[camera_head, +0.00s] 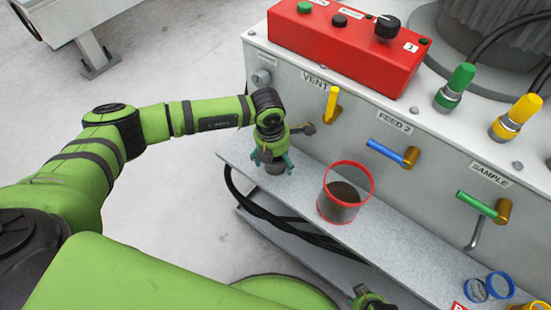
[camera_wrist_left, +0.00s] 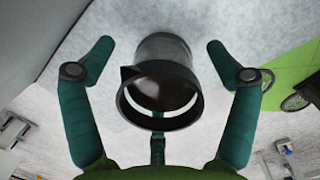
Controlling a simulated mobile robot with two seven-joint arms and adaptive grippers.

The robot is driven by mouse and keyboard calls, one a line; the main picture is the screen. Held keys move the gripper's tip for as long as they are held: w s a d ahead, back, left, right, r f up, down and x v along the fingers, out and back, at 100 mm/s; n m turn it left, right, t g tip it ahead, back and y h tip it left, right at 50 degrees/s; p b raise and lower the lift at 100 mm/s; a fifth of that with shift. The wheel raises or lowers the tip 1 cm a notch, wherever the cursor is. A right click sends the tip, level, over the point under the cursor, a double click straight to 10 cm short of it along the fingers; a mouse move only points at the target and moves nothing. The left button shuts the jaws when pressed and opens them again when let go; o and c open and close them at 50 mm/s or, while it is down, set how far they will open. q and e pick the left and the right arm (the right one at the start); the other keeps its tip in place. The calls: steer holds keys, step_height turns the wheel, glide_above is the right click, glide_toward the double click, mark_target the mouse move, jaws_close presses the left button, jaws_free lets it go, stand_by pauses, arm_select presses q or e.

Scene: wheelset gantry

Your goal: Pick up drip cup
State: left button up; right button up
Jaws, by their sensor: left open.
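The drip cup is a small dark metal cup with a spout notch in its rim; it stands on the grey shelf (camera_head: 300,205) near its left end. The drip cup (camera_head: 275,169) is mostly hidden under my left gripper (camera_head: 274,160) in the head view. In the left wrist view the drip cup (camera_wrist_left: 163,85) lies between the spread fingers of my left gripper (camera_wrist_left: 160,47), with a visible gap on both sides. My left gripper is open and holds nothing. A green part of my right arm (camera_head: 366,298) shows at the bottom edge; its fingers are not clear.
A clear container with red rims (camera_head: 345,190) and dark contents stands right of the cup. Blue rings (camera_head: 488,287) lie at the shelf's right end. The panel behind has yellow (camera_head: 332,103), blue (camera_head: 387,151) and green (camera_head: 477,204) valve handles. A red control box (camera_head: 345,45) sits above.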

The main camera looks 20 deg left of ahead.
arm_select(q)
steer(key=c, duration=1.3)
steer(key=shift+c, duration=0.2)
